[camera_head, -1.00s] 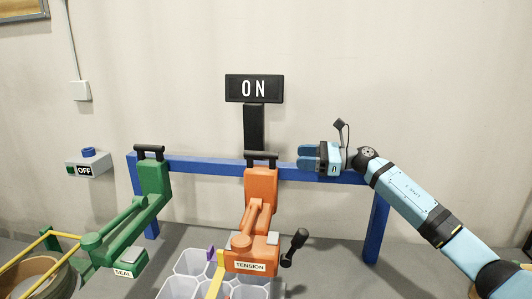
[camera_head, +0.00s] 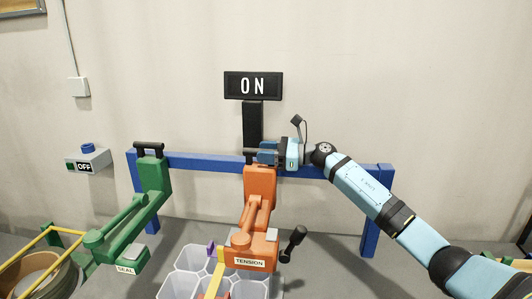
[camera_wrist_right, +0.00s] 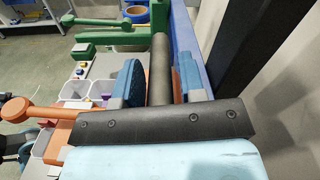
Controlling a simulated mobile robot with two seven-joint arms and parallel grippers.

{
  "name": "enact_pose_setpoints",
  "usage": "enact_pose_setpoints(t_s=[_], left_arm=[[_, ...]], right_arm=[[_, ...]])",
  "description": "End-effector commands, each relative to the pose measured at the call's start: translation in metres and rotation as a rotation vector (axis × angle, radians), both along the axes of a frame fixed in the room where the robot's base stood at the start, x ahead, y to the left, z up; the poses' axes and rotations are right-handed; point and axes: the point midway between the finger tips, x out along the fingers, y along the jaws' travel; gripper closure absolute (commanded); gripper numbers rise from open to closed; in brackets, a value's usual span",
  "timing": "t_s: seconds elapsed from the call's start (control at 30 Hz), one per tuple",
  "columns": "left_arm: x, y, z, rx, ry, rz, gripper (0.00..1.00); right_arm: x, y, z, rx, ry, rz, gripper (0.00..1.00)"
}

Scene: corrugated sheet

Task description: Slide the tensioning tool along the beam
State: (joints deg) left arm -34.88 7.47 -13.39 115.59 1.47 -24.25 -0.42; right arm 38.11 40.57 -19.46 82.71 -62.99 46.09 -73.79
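The orange tensioning tool (camera_head: 260,183), labelled TENSION, hangs on the blue beam (camera_head: 205,162) near its middle. Its black bar handle (camera_wrist_right: 160,62) is on top. My right gripper (camera_head: 263,152) is at this handle, reaching in from the right. In the right wrist view its two blue fingers stand on either side of the bar, with narrow gaps, so it is open around the handle. In the head view the gripper covers the handle's right part. My left gripper is not in view.
A green tool (camera_head: 152,185), labelled SEAL, hangs at the beam's left end. A black ON sign (camera_head: 253,86) stands behind the orange tool. Clear bins (camera_head: 178,285) lie below. A box marked OFF (camera_head: 88,160) is at left. The beam between the tools is bare.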

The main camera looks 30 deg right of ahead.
Motion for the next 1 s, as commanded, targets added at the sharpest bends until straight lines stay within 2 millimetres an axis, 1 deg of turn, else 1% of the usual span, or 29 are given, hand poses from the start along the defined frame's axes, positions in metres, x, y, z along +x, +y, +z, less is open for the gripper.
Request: enact_pose_setpoints(t_s=[0.03, 0.13, 0.17, 0.37, 0.47, 0.57, 0.63, 0.8, 1.0], left_arm=[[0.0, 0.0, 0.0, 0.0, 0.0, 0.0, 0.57], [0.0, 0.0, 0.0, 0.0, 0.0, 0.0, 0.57], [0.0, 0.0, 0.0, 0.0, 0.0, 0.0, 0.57], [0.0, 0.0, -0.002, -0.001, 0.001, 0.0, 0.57], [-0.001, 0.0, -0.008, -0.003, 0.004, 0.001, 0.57], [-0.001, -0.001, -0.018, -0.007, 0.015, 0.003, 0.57], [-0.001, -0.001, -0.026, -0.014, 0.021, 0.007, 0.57], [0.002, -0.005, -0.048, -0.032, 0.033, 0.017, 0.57], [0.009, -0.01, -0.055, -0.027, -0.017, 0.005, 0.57]], right_arm=[[0.0, 0.0, 0.0, 0.0, 0.0, 0.0, 0.74], [0.0, 0.0, 0.0, 0.0, 0.0, 0.0, 0.97], [0.0, 0.0, 0.0, 0.0, 0.0, 0.0, 1.0], [-0.002, -0.002, -0.001, -0.001, 0.001, 0.0, 1.0], [-0.007, -0.01, -0.003, -0.001, 0.001, -0.001, 1.0], [-0.017, -0.023, -0.006, -0.003, 0.0, -0.003, 1.0], [-0.026, -0.036, -0.007, -0.005, 0.0, -0.002, 1.0], [-0.054, -0.073, -0.01, -0.006, 0.0, -0.003, 1.0], [-0.085, -0.113, -0.009, -0.005, 0.0, -0.003, 1.0]])
